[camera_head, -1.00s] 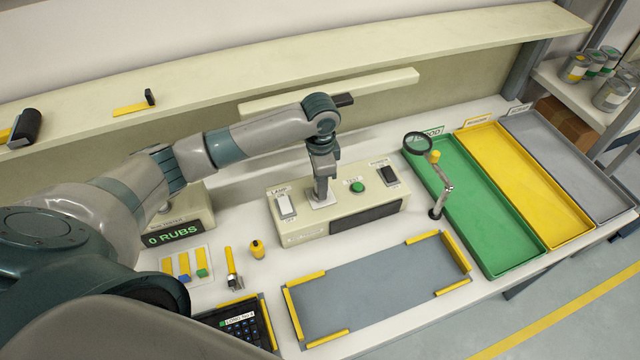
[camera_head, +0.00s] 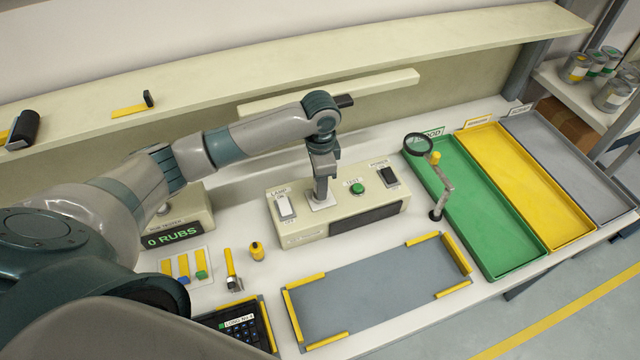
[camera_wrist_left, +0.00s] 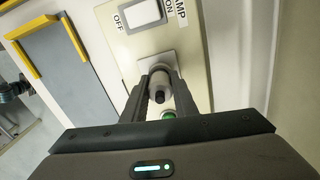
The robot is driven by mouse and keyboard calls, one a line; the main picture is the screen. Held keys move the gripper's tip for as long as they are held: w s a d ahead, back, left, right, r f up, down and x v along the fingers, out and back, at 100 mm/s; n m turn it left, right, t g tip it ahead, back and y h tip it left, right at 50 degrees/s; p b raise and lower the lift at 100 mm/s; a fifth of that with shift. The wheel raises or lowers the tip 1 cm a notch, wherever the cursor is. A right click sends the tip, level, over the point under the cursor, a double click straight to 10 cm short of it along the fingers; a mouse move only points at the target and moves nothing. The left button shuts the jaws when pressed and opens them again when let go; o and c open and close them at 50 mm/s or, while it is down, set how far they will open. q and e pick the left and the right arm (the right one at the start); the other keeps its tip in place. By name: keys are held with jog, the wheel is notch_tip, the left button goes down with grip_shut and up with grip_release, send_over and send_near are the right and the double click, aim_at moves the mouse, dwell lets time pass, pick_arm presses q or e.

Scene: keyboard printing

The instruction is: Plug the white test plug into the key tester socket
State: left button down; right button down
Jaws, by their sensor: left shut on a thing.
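My left gripper (camera_head: 321,196) points straight down over a pale square plate (camera_head: 316,206) on top of the cream tester box (camera_head: 300,236). In the left wrist view, its two fingers (camera_wrist_left: 160,100) are shut on the white plug (camera_wrist_left: 160,77), a light cylinder with a dark end. The plug stands over the pale plate (camera_wrist_left: 172,60); the socket itself is hidden beneath, so I cannot tell how deep the plug sits. My right gripper is not in view.
A magnifier on a stand (camera_head: 438,190) is right of the box. Green (camera_head: 547,262), yellow (camera_head: 590,240) and grey trays lie beyond it. A grey mat (camera_head: 375,290) with yellow edges lies in front. A counter reading "0 RUBS" (camera_head: 175,236) stands left.

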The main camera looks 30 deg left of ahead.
pick_arm(q)
jog(key=shift+r, duration=0.3)
dwell(0.5)
jog(key=shift+f, duration=0.45)
dwell(0.8)
jog(key=shift+f, duration=0.2)
dwell(1.4)
